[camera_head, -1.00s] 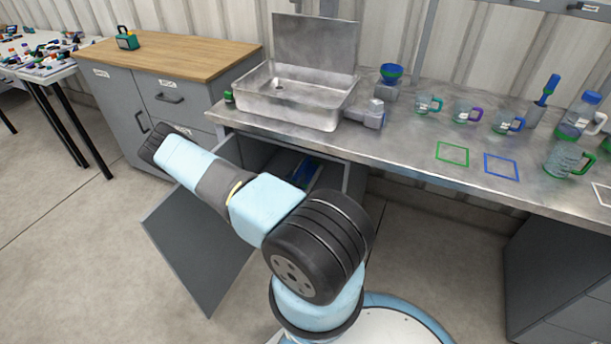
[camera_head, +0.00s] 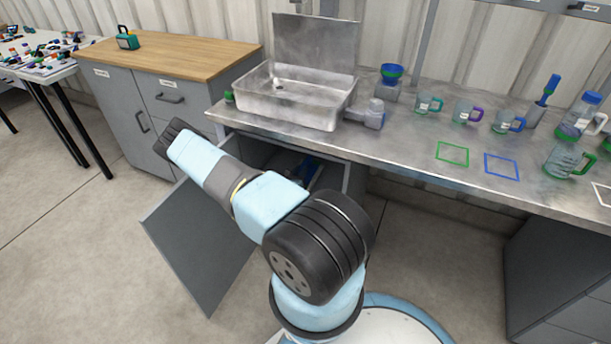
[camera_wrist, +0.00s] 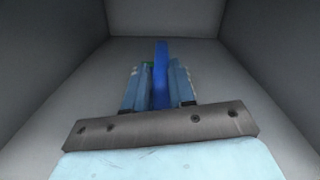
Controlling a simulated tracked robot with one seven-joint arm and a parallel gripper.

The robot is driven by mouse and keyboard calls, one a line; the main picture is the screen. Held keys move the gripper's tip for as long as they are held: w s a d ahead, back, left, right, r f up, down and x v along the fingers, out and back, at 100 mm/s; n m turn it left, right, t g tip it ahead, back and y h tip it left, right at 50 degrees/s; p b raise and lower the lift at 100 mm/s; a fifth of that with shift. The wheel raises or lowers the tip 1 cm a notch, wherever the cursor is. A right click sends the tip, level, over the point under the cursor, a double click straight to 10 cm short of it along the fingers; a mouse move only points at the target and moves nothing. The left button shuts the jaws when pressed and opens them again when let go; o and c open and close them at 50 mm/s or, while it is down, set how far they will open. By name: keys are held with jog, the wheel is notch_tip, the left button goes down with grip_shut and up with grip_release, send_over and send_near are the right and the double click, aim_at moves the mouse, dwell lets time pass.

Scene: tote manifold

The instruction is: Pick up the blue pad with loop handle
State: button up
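The blue pad with loop handle (camera_wrist: 161,62) shows in the wrist view as a narrow, upright blue strip inside a grey-walled space. My gripper (camera_wrist: 160,82) has its light-blue fingers on either side of this strip, close to it. Whether the fingers press on it cannot be told. The pad's lower part is hidden by the fingers and the metal mounting plate. In the head view, a blue thing (camera_head: 309,171) shows inside the open cabinet under the sink, partly behind my arm.
The cabinet door (camera_head: 200,242) hangs open to the left, close below my arm. The metal counter (camera_head: 410,149) overhangs the cabinet and carries a sink (camera_head: 298,111) and several mugs. A small green bit (camera_wrist: 148,64) shows beside the left finger. The floor in front is clear.

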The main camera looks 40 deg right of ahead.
grip_shut()
jog(key=shift+r, duration=0.1)
dwell(0.3)
jog(key=shift+r, duration=0.3)
notch_tip(320, 180, up, 3)
jog(key=shift+f, duration=0.15)
jog(key=s+a+r, duration=0.9)
jog(key=s, duration=0.1)
jog(key=shift+s+r, duration=0.3)
jog(key=shift+s, duration=0.05)
